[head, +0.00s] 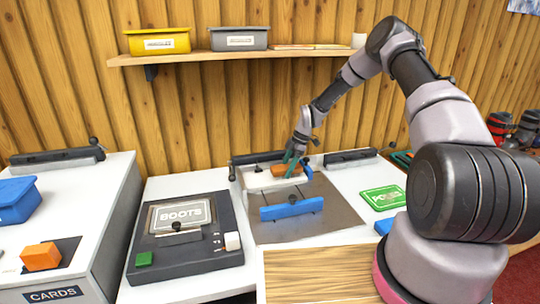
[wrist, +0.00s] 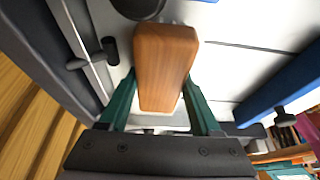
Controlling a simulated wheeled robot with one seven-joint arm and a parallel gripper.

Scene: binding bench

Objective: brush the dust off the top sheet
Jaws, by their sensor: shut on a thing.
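My gripper (head: 293,160) has its green fingers shut on the brush's orange-brown wooden block (head: 285,170). In the wrist view the block (wrist: 165,60) sits between the two fingers (wrist: 160,90). The brush is over the white sheets (head: 257,182), which lie behind the blue bar (head: 292,208) on the grey plate (head: 335,215). Whether its underside touches the top sheet is hidden. In the wrist view the pale sheet (wrist: 225,60) has thin dark lines across it. I cannot make out dust on it.
A dark press marked BOOTS (head: 182,214) stands to the left, and a green card (head: 383,198) lies to the right. A dark clamp bar (head: 258,157) runs behind the sheets. A shelf (head: 225,55) with bins hangs above. The plate's front area is clear.

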